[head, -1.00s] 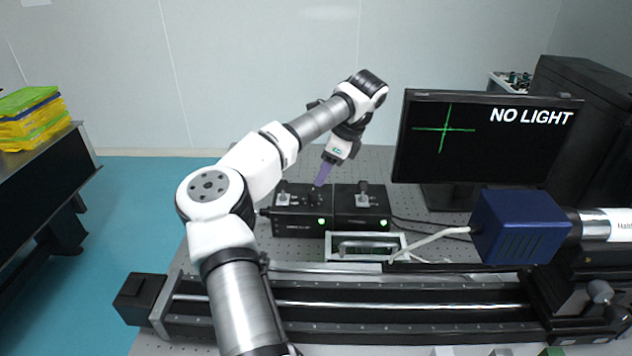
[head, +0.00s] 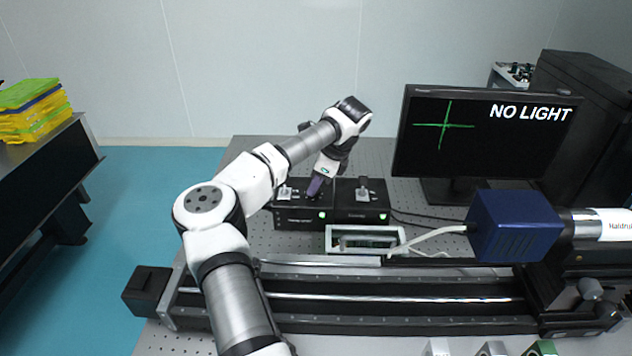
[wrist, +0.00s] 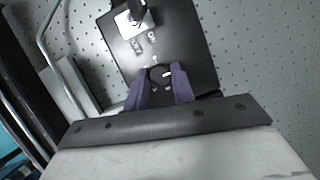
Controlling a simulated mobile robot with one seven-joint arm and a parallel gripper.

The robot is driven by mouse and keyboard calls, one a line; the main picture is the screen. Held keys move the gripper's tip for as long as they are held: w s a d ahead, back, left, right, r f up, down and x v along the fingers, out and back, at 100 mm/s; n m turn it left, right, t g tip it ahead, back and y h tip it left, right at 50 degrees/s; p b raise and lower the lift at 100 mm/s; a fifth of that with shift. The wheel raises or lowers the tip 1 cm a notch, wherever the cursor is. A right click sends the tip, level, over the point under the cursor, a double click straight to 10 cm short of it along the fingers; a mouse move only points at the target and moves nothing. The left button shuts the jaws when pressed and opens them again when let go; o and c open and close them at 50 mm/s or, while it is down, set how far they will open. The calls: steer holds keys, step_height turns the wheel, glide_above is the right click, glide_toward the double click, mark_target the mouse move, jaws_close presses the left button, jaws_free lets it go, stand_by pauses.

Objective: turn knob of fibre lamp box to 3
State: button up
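Two black boxes stand side by side at the back of the optical table, each with a lit green light on its front. My gripper (head: 316,187) points down at the top of the left box (head: 290,217), which I take for the fibre lamp box. In the wrist view that box (wrist: 190,45) shows a dark round knob (wrist: 160,75) with a pale mark. The purple fingers of my gripper (wrist: 160,86) are apart, one on each side of the knob. Whether they touch it is unclear. The dial numbers cannot be read.
A metal switch plate (wrist: 133,20) with a toggle is on the same box. The right box (head: 361,212) stands close by. A monitor (head: 484,135) reads "NO LIGHT". A white-framed tray (head: 365,240), a long rail (head: 400,300) and a blue device (head: 515,226) lie in front.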

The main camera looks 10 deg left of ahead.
steer(key=shift+c, duration=1.4)
steer(key=shift+f+b, duration=0.1)
steer(key=shift+b, duration=0.35)
